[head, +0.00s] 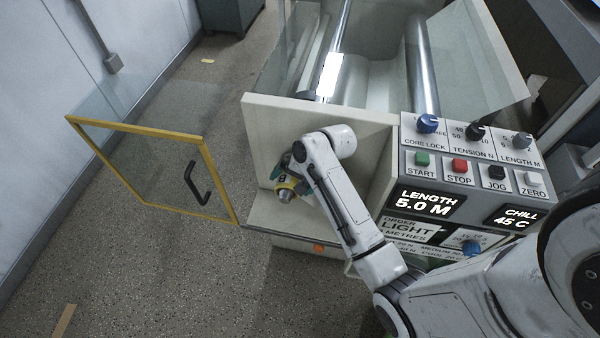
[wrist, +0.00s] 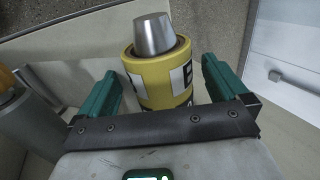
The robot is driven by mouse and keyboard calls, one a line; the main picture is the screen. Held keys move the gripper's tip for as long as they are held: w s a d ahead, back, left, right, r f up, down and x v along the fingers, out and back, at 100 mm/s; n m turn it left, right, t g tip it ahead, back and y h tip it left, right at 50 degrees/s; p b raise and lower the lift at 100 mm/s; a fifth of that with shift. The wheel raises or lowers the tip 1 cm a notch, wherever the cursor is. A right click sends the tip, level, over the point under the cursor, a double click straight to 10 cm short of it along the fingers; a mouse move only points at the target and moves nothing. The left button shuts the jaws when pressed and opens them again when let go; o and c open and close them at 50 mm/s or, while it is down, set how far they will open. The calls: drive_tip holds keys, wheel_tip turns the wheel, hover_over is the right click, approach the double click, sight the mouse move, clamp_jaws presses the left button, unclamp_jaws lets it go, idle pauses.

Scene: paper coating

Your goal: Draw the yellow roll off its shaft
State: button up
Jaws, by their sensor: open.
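The yellow roll (wrist: 148,72) has white and black label patches and sits around a silver shaft (wrist: 153,36), whose tapered end sticks out beyond the roll. My gripper (wrist: 160,88) is open, with one teal finger on each side of the roll and a narrow gap visible at both. In the head view the yellow roll (head: 285,187) is small, at the front of the machine, and my gripper (head: 291,178) is around it. My arm hides part of that area, and the roll's far end is hidden.
A yellow-framed glass door (head: 152,122) with a black handle stands open left of the machine. The control panel (head: 470,155) with knobs and buttons is to the right; its display reads LENGTH 5.0 M. Metal rollers (head: 421,65) lie behind.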

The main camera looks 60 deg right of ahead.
drive_tip(key=shift+x, duration=0.95)
drive_tip(key=shift+c, duration=0.5)
drive_tip(key=c, duration=1)
drive_tip(key=shift+o, duration=0.2)
drive_tip(key=s+a+p, duration=0.2)
drive_tip(key=a+p, duration=0.2)
drive_tip(key=a, duration=0.3)
drive_tip(key=s+a+p, duration=0.3)
drive_tip(key=a, duration=0.4)
drive_tip(key=shift+p, duration=0.4)
